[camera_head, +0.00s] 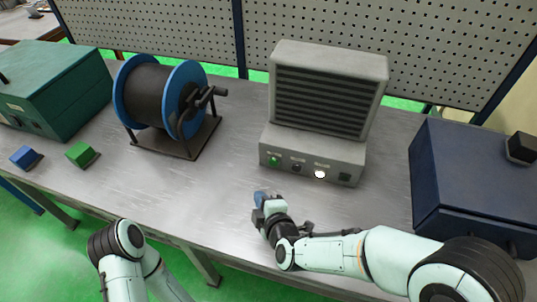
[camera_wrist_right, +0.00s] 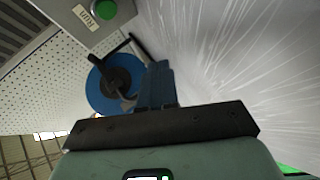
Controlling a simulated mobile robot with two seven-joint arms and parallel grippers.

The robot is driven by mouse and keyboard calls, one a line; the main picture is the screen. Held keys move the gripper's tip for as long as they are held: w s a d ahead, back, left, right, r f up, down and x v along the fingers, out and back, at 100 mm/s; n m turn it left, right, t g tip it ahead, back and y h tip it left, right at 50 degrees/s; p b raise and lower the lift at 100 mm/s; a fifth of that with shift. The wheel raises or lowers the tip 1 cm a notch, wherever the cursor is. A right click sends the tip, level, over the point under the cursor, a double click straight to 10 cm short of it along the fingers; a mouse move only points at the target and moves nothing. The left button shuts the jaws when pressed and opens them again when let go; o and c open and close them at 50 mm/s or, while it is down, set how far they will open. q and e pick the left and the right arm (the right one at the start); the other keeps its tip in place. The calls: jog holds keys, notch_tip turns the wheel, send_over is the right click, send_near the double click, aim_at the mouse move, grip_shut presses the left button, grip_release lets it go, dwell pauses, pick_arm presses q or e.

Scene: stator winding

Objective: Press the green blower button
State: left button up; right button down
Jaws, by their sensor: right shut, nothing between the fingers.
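The grey blower box (camera_head: 325,95) stands on the metal bench, with a sloped control panel at its front. The green button (camera_head: 274,160) is at the left end of that panel. It also shows large in the right wrist view (camera_wrist_right: 104,10), beside a pale label. My right gripper (camera_head: 261,198) is shut and empty, in front of and below the panel, apart from the button. Its blue fingers (camera_wrist_right: 156,82) are together in the right wrist view. Part of my left arm shows at the lower left; its gripper is not in view.
A blue cable spool (camera_head: 150,95) on a stand is left of the blower. A green case (camera_head: 60,85) and small blue (camera_head: 26,157) and green (camera_head: 82,154) blocks are farther left. A dark blue box (camera_head: 465,180) stands right. A pegboard (camera_head: 400,45) backs the bench.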

aim_at(274, 162)
jog(key=shift+s+d, duration=0.1)
jog(key=shift+s, duration=0.1)
jog(key=w, duration=0.2)
jog(key=w+d+b, duration=0.1)
jog(key=w, duration=0.1)
jog(key=w+d+b, duration=0.1)
jog(key=w, duration=0.2)
jog(key=shift+d, duration=0.1)
jog(key=shift+w+d, duration=0.2)
jog(key=shift+w, duration=0.55)
jog(key=shift+w, duration=0.1)
dwell(1.4)
jog(key=shift+w+d, duration=0.15)
jog(key=shift+w, duration=0.15)
jog(key=shift+w+d, duration=0.15)
jog(key=shift+w, duration=0.2)
dwell(0.9)
jog(key=shift+s, duration=0.1)
jog(key=shift+s+a, duration=0.25)
jog(key=shift+s, duration=0.4)
